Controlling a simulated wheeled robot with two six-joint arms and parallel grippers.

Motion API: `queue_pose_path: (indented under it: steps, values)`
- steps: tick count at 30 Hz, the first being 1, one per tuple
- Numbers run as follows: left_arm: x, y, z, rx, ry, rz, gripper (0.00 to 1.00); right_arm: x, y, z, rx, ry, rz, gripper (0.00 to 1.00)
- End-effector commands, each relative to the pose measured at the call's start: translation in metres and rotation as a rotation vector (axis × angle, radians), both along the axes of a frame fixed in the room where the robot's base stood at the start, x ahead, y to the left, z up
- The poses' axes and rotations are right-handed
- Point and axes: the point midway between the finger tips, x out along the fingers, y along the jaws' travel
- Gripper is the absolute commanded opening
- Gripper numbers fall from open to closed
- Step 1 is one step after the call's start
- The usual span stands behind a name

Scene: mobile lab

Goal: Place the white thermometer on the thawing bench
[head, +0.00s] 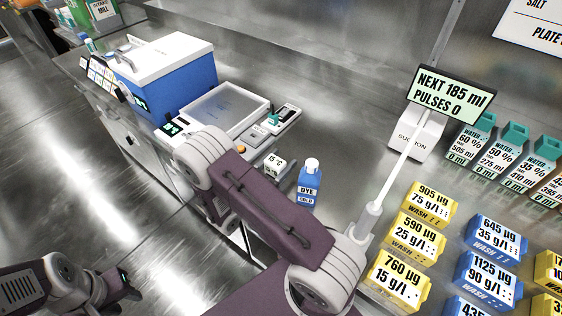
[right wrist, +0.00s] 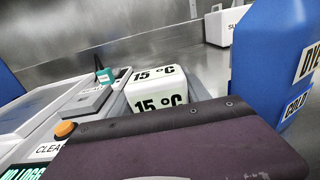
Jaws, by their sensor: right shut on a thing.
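A small white block with "15 °C" on two faces, which I take for the white thermometer (head: 273,165), shows just right of my right arm's bend in the head view. In the right wrist view the thermometer (right wrist: 157,92) stands upright beyond the purple edge of my right gripper (right wrist: 170,120), which hides its lower part. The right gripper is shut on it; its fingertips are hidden. My left gripper (head: 125,288) is empty at the lower left, away from the bench; its jaw opening is unclear. No sign names the thawing bench; the steel bench (head: 300,130) runs across the view.
A blue dye bottle (head: 309,185) stands close right of the thermometer. To its left are a white device with a green clip (head: 272,120), a shallow white tray (head: 264,103) and a blue box (head: 180,90). Yellow wash blocks (head: 412,238) and a suction unit (head: 416,135) stand right.

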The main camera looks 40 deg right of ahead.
Motion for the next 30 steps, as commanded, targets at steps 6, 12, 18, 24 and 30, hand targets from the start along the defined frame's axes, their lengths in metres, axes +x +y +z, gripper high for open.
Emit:
queue_pose_path:
  steps: [6, 12, 18, 24, 30]
  values:
    - [0.0, 0.0, -0.002, 0.0, 0.0, 0.0, 0.35, 0.0, 0.0, -0.003, 0.0, 0.0, 0.0, 0.74]
    - [0.0, 0.0, -0.002, 0.0, 0.0, 0.0, 0.35, 0.0, 0.0, -0.003, 0.0, 0.0, 0.0, 0.76]
    - [0.0, 0.0, 0.001, 0.0, 0.0, 0.0, 0.35, 0.0, 0.002, 0.002, 0.0, 0.0, 0.002, 0.76]
    - [0.0, 0.0, -0.001, 0.0, 0.0, 0.0, 0.35, -0.01, 0.041, 0.0, 0.0, -0.001, 0.008, 0.76]
    - [0.0, 0.0, -0.001, 0.0, 0.0, 0.0, 0.35, -0.023, 0.083, 0.0, 0.0, -0.001, 0.006, 0.76]
